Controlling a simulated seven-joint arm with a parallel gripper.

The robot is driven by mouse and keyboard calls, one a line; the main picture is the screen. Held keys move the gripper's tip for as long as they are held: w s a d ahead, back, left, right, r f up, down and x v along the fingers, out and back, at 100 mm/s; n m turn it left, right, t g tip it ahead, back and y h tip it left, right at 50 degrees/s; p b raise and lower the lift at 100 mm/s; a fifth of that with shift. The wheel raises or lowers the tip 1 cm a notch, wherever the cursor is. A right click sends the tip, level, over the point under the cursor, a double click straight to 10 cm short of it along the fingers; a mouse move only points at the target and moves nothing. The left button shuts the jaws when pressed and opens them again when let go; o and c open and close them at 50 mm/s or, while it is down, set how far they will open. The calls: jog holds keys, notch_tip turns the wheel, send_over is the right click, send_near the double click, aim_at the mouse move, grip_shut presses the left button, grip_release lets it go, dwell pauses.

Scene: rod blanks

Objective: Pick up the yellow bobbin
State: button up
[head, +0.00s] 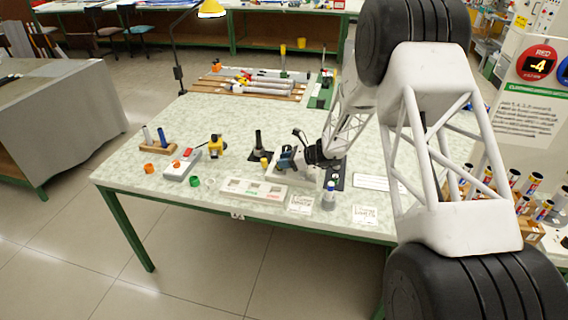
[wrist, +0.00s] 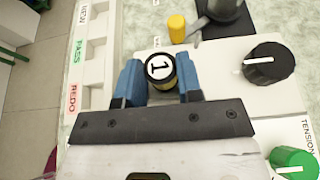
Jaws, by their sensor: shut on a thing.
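The yellow bobbin (wrist: 161,70) appears in the wrist view as a short cylinder with a dark rim, a white top marked "1" and some yellow on its side. My gripper (wrist: 159,80) has its two blue fingers on either side of it, shut on it. In the head view my gripper (head: 285,160) is low over the table, and the bobbin cannot be made out there. Whether the bobbin is clear of the panel beneath is hard to tell.
A plain yellow cylinder (wrist: 177,28) stands beside a dark stand (wrist: 222,12), near my gripper. A black knob (wrist: 269,65) and a green knob (wrist: 294,162) sit on the white panel. A white labelled tray (head: 253,190) lies in front.

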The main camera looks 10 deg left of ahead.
jog(key=shift+r, duration=0.45)
jog(key=shift+s+d+r, duration=0.1)
jog(key=shift+s+r, duration=0.1)
jog(key=shift+r, duration=0.65)
jog(key=s+d, duration=0.3)
jog(key=s, duration=0.4)
jog(key=s+d+r, duration=0.1)
jog(key=s+d, duration=0.2)
jog(key=s, duration=0.4)
jog(key=shift+d+r, duration=0.2)
jog(key=shift+d, duration=0.05)
